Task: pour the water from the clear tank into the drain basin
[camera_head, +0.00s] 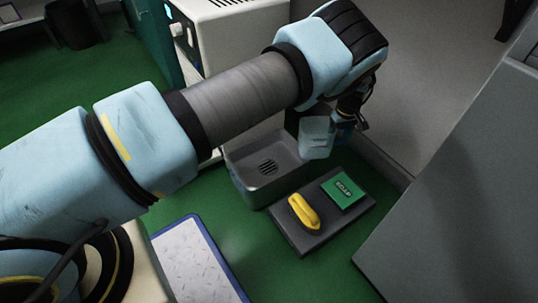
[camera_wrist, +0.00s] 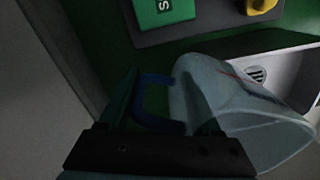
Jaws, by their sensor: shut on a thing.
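The clear tank (camera_head: 316,138) is a see-through vessel with a blue handle, held at the end of my arm near the right rim of the drain basin. In the wrist view the tank (camera_wrist: 235,105) looks tilted, and its blue handle (camera_wrist: 145,105) sits between the fingers. My gripper (camera_wrist: 160,115) is shut on the tank's handle. The drain basin (camera_head: 239,181) is a grey open box with a dark slotted drain in its floor. The basin (camera_wrist: 292,70) shows partly behind the tank in the wrist view. I cannot make out the water level.
A dark tray (camera_head: 300,242) in front of the basin bears a yellow object (camera_head: 304,212) and a green box (camera_head: 343,191). A white panel with a blue edge (camera_head: 195,262) lies on the green floor. A grey surface (camera_head: 460,190) stands at right and a white cabinet (camera_head: 235,35) behind.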

